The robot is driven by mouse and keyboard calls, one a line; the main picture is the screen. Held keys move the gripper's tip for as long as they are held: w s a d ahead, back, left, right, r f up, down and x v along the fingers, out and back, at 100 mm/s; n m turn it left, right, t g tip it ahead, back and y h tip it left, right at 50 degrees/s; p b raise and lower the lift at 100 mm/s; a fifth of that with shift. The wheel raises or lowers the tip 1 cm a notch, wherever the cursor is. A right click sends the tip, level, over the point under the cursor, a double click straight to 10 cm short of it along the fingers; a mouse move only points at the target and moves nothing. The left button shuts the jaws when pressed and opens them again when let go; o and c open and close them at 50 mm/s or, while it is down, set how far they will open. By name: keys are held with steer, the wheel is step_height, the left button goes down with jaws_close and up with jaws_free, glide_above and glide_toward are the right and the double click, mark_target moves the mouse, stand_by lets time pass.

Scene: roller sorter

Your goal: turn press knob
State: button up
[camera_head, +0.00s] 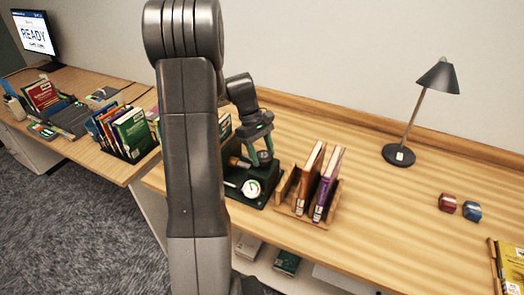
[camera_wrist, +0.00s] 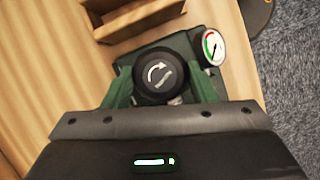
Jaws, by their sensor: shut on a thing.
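The press is a dark green machine (camera_head: 249,199) on the desk, with a round white gauge (camera_head: 251,188) on its front. In the wrist view its gauge (camera_wrist: 210,46) has red and green bands. The press knob (camera_wrist: 157,76) is round and black with a white curved arrow on top. My gripper (camera_wrist: 155,88) has its green fingers on both sides of the knob and is shut on it. In the head view my gripper (camera_head: 260,150) is over the press, and my arm hides part of the press's left side.
A wooden book rack (camera_head: 292,209) with two books stands just right of the press. A black lamp (camera_head: 398,155) and red (camera_head: 448,203) and blue (camera_head: 471,211) small objects are further right. Books (camera_head: 130,135) stand on the left desk. The desk middle is mostly clear.

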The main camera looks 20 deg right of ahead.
stand_by(0.3)
steer(key=o, duration=1)
steer(key=b+v, duration=0.1)
steer(key=v, duration=1.2)
steer(key=shift+w+r, duration=0.15)
steer(key=shift+r, duration=0.25)
steer(key=shift+d+f, duration=0.1)
steer(key=p+x, duration=0.1)
steer(key=x, duration=1.2)
steer(key=shift+s+f, duration=0.2)
steer(key=shift+f, duration=0.15)
